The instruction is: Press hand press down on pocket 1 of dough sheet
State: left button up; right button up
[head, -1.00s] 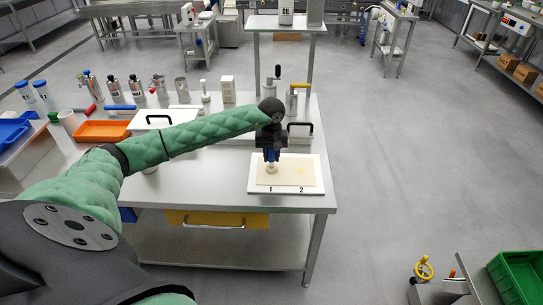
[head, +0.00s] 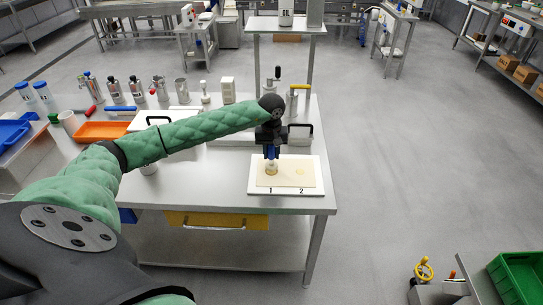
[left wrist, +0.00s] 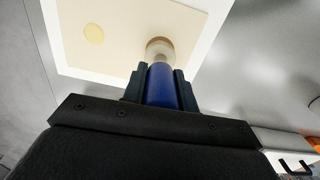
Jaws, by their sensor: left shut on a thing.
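The dough sheet (head: 290,180) lies on a white board (head: 254,190) marked 1 and 2 near the front right of the table. A yellow filling disc (head: 300,172) shows above the 2; it also shows in the left wrist view (left wrist: 94,33). My left gripper (head: 270,152) is shut on the blue handle of the hand press (left wrist: 163,88). The press is upright, with its pale round end (head: 271,169) over pocket 1, above the 1 mark. It hides that pocket, and I cannot tell whether it touches the dough. My right gripper is not in view.

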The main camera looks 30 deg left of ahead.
pick_arm(q)
jog(key=shift+r, duration=2.45)
